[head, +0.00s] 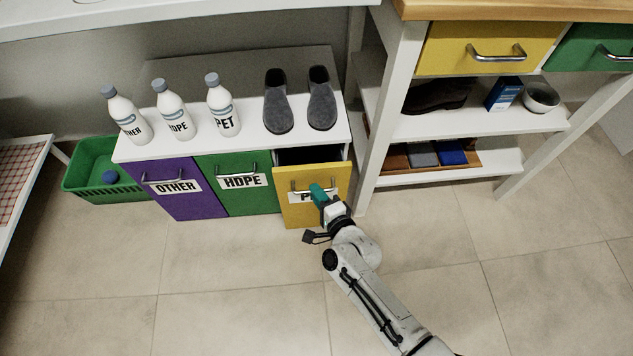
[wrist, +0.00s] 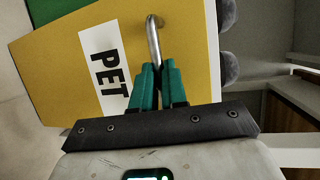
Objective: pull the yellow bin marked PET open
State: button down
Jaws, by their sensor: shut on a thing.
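The yellow bin (head: 325,215) marked PET is at the right end of a low white cabinet. It stands partly pulled out, with a dark gap showing behind its top edge. Its front also fills much of the wrist view (wrist: 190,50), with the PET label (wrist: 105,68) beside the handle. My gripper (head: 317,192) is at the bin's front from the lower right. In the wrist view its teal fingers (wrist: 158,75) are shut on the metal bar handle (wrist: 153,38). My gripper hides part of the label in the head view.
Beside the bin are a green HDPE bin (head: 240,195) and a purple OTHER bin (head: 185,200), both closed. Bottles and grey slippers (head: 278,105) stand on the white cabinet top (head: 260,150). A white table leg (head: 375,130) is close on the right. Tiled floor (head: 240,290) in front is clear.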

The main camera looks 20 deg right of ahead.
jog(key=s+a+p, duration=0.2)
jog(key=s+a, duration=0.1)
jog(key=s, duration=0.7)
jog(key=s+a+p, duration=0.2)
jog(key=s+a, duration=0.2)
jog(key=s, duration=0.7)
jog(key=shift+s, duration=0.1)
jog(key=c, duration=1.2)
grip_release()
jog(key=shift+o, duration=0.2)
jog(key=p+v, duration=0.1)
jog(key=v, duration=0.9)
jog(key=shift+s+p, duration=0.35)
jog(key=shift+r, duration=0.1)
